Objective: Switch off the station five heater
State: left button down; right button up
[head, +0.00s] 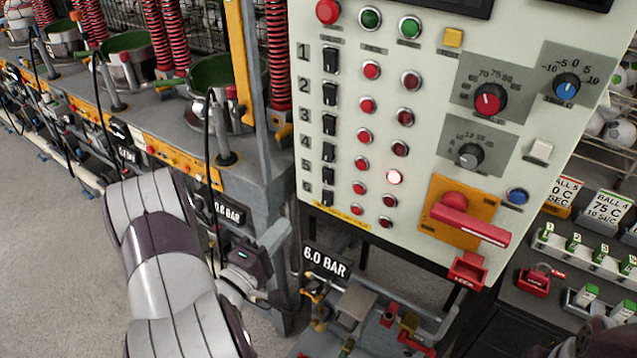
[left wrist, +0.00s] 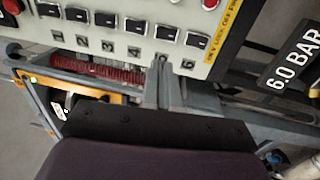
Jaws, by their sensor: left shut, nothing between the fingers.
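The black station five switch (head: 328,178) is fifth down the numbered column on the pale panel (head: 430,130). In the left wrist view it is the fifth black rocker (left wrist: 166,31) along the row. Its tilt is too small to read. My left gripper (head: 282,235) is shut and empty, left of and below the switch column in the head view. In the left wrist view its fingertips (left wrist: 163,72) are just below the labels 5 and 6, overlapping the panel edge. I cannot tell any contact.
Switch six (head: 327,197) is close below switch five. One red lamp (head: 395,177) glows brightly. A red handle (head: 470,225) sticks out at the panel's lower right. A 6.0 BAR sign (head: 326,261) and grey rails lie below the panel. Red springs and pots stand at left.

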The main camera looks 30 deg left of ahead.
aim_at(327, 174)
pick_arm(q)
jog(key=w, duration=0.4)
jog(key=w+r+p, duration=0.1)
jog(key=w, duration=0.4)
jog(key=w+d+p, duration=0.1)
jog(key=w, duration=0.4)
jog(key=shift+r, duration=0.25)
jog(key=shift+w+r, duration=0.15)
jog(key=shift+w, duration=0.05)
jog(key=shift+r+p, duration=0.45)
jog(key=shift+p, duration=0.35)
jog(key=shift+f, duration=0.2)
jog(key=shift+d, duration=0.1)
